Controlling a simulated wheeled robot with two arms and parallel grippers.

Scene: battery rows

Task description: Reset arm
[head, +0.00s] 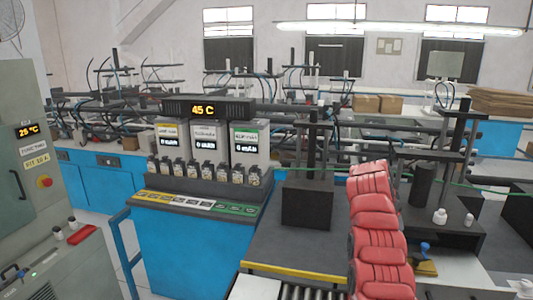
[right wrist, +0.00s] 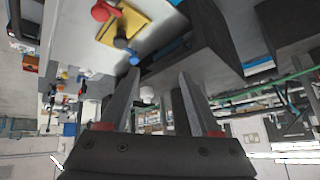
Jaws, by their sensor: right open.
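My red right arm (head: 378,230) stands raised at the lower right of the head view, in front of the grey bench. Its gripper cannot be made out in the head view. In the right wrist view the right gripper (right wrist: 158,88) is open, with its two dark fingers apart and nothing held between them. That wrist picture is upside down, with the ceiling lights low in it. My left arm and left gripper are in neither view.
A test station (head: 208,136) holds a row of several small cells (head: 205,173) above a coloured label strip (head: 195,203). A black press fixture (head: 307,203) stands right of it. White bottles (head: 440,216) stand right of my arm. A grey cabinet (head: 30,170) is at left.

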